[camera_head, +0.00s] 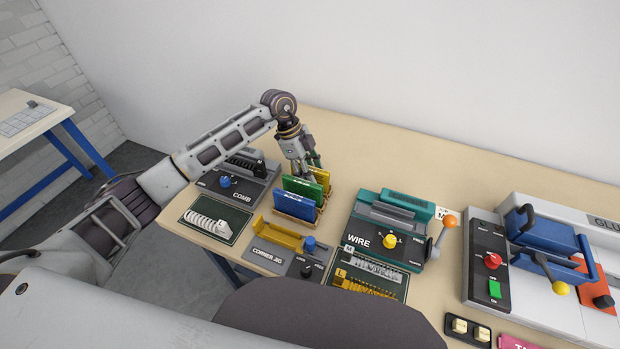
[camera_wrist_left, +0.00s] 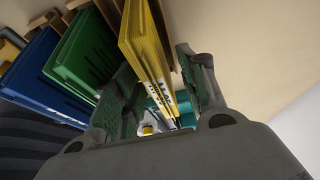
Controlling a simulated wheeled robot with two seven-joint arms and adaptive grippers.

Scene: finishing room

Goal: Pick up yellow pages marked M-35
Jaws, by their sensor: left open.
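The yellow pages (camera_head: 322,176) stand at the back of a short row in a wooden rack (camera_head: 294,213), behind green and blue page blocks. In the left wrist view the yellow pages (camera_wrist_left: 146,45) stand upright between the two fingers of my left gripper (camera_wrist_left: 163,80). The gripper is open. A white printed label shows on their edge, too turned and small to read surely. In the head view my left gripper (camera_head: 312,163) is over the back of the rack, partly hiding the yellow pages. I cannot tell whether either finger touches them. My right gripper is not in view.
The green pages (camera_wrist_left: 80,50) are close beside one finger, with the blue pages (camera_wrist_left: 40,70) beyond. A COMB machine (camera_head: 240,183) stands left of the rack, a WIRE machine (camera_head: 392,225) right, a yellow CORNER tool (camera_head: 279,235) in front. Bare table lies behind.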

